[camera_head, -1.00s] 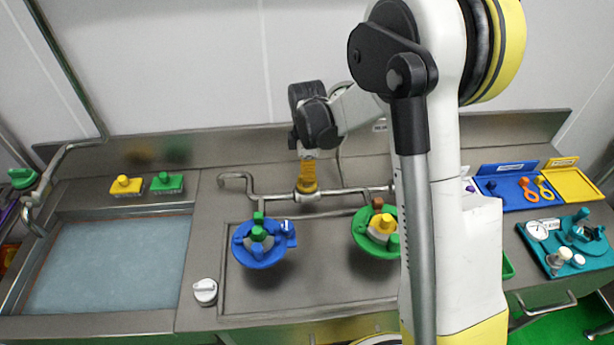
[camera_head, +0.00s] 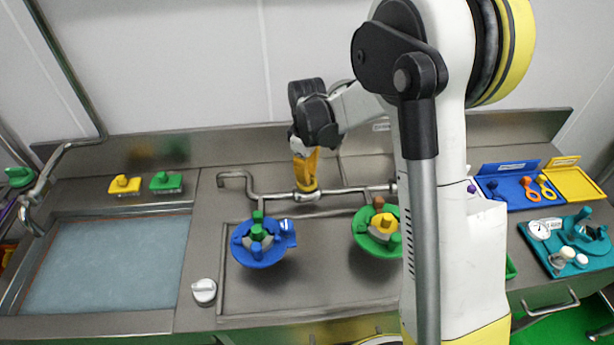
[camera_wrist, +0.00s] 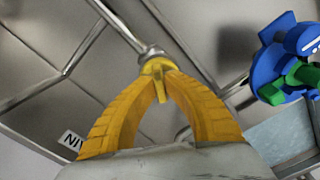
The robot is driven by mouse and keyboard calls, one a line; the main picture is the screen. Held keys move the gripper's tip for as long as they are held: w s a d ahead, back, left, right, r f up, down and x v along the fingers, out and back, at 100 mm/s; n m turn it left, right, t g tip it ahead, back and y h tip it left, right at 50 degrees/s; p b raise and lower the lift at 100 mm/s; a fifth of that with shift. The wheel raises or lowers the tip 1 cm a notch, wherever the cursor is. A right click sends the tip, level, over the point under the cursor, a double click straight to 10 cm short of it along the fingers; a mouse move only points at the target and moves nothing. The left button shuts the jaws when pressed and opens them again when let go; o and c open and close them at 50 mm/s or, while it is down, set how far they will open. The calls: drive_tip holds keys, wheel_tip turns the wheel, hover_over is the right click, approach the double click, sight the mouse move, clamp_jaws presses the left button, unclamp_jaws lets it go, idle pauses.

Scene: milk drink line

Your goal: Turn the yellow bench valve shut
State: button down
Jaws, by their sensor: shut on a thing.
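The yellow bench valve (camera_head: 306,186) sits on the metal pipe that runs along the back of the bench. My gripper (camera_head: 307,178) points down on it from above, with its yellow fingers at the valve. In the wrist view, the two curved fingers (camera_wrist: 160,72) close together on the yellow valve handle (camera_wrist: 160,90). Part of the handle shows between the fingers. The fingertips hide much of the valve, and I cannot tell the handle's exact angle to the pipe.
A blue round fixture (camera_head: 258,255) and a green one (camera_head: 365,246) stand in front of the pipe. A sink (camera_head: 105,265) lies left, with yellow (camera_head: 125,185) and green (camera_head: 166,183) blocks behind it. A blue tray (camera_head: 510,196) and teal tray (camera_head: 545,265) are right.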

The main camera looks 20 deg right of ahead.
drive_tip(key=m, duration=0.5)
drive_tip(key=shift+m+b, duration=0.3)
drive_tip(key=m, duration=0.5)
drive_tip(key=shift+m, duration=0.4)
drive_tip(key=c, duration=1.5)
unclamp_jaws()
wheel_tip(320, 180, up, 12)
drive_tip(key=shift+r, duration=0.1)
